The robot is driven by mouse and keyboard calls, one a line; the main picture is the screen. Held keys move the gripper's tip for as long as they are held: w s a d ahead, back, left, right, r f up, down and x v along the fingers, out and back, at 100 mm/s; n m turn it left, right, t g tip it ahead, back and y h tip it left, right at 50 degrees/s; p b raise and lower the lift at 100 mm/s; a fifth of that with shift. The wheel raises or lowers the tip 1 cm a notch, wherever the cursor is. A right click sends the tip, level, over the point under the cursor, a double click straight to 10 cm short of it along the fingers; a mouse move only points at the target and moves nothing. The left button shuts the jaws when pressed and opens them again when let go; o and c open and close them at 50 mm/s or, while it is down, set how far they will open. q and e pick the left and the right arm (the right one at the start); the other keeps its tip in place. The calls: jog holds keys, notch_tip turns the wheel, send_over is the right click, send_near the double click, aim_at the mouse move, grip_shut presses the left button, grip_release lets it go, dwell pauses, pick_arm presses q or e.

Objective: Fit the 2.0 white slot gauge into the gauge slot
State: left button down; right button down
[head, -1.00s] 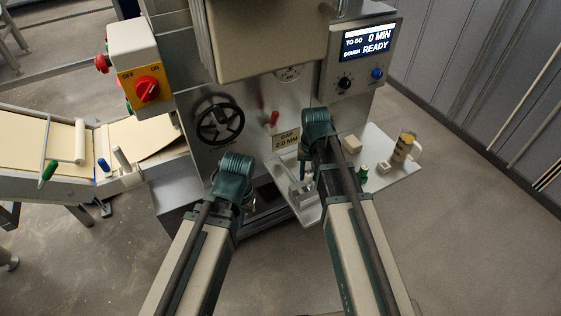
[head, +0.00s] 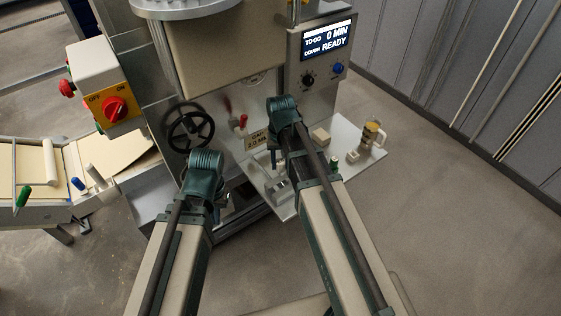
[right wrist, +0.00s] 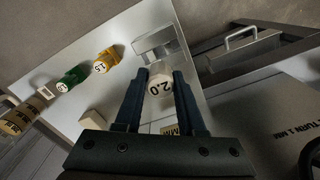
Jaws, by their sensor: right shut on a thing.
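The white slot gauge marked 2.0 (right wrist: 160,86) is between the fingers of my right gripper (right wrist: 160,76) in the right wrist view. The gripper is shut on it. A grey metal block (right wrist: 158,42), which looks like the gauge slot, lies just beyond the gauge on the pale shelf. The block also shows in the head view (head: 279,187). The gauge appears short of the block; its lower end is hidden, and I cannot tell its height. In the head view my left gripper (head: 218,198) hangs left of the shelf, its fingers mostly hidden.
A handwheel (head: 190,128) and a gap sign (head: 257,140) are on the machine front. Floor right of the shelf is clear.

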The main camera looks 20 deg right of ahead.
aim_at(281, 173)
jog(key=shift+f+b, duration=2.6)
jog(key=shift+f, duration=0.2)
jog(key=shift+f+b, duration=1.6)
jog(key=shift+b, duration=0.05)
jog(key=shift+c, duration=1)
grip_release()
notch_tip(281, 173, up, 7)
jog(key=p, duration=0.7)
dwell(0.4)
